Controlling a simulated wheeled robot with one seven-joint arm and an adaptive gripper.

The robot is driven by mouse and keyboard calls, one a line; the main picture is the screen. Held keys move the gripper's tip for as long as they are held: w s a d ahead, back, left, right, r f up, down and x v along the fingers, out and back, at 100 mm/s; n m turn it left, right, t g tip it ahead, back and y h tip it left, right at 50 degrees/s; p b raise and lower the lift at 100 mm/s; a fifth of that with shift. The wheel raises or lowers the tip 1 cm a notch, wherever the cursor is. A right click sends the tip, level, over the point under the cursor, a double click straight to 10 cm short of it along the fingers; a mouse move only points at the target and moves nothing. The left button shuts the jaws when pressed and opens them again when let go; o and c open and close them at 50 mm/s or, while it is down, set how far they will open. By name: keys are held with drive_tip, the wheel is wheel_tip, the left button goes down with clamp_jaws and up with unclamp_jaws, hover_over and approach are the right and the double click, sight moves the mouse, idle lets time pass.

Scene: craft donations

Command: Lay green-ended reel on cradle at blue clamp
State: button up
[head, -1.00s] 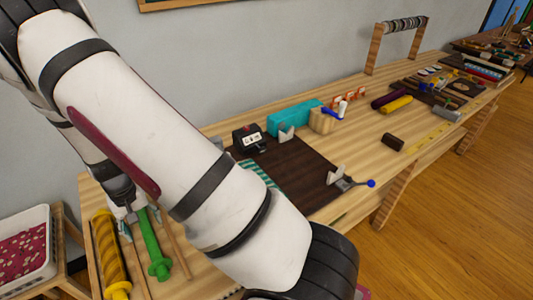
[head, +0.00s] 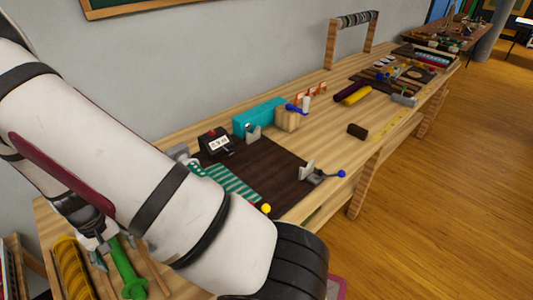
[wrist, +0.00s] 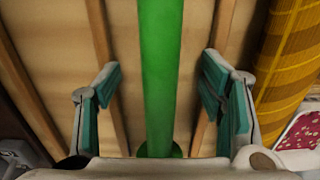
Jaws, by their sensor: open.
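The green-ended reel (head: 127,272) lies in a slatted wooden rack at the lower left of the head view. In the wrist view its green shaft (wrist: 161,60) runs between my fingers. My gripper (wrist: 160,88) is open, with one teal-padded finger on each side of the shaft and a gap on both sides. In the head view my gripper (head: 102,248) is partly hidden by my arm. The cradle shows as two pale notched supports, a rear one (head: 253,133) and a front one (head: 306,171), on a dark board. A blue-knobbed clamp (head: 328,176) sits beside the front support.
A yellow ribbed reel (head: 72,268) lies left of the green one, and on the right in the wrist view (wrist: 291,55). A black counter box (head: 215,143), teal block (head: 259,117) and striped green piece (head: 232,181) sit around the dark board (head: 274,160). A yellow knob (head: 266,208) is near my arm.

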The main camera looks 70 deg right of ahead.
clamp_jaws()
drive_tip(key=shift+r+p, duration=1.55)
drive_tip(key=shift+r, duration=2.45)
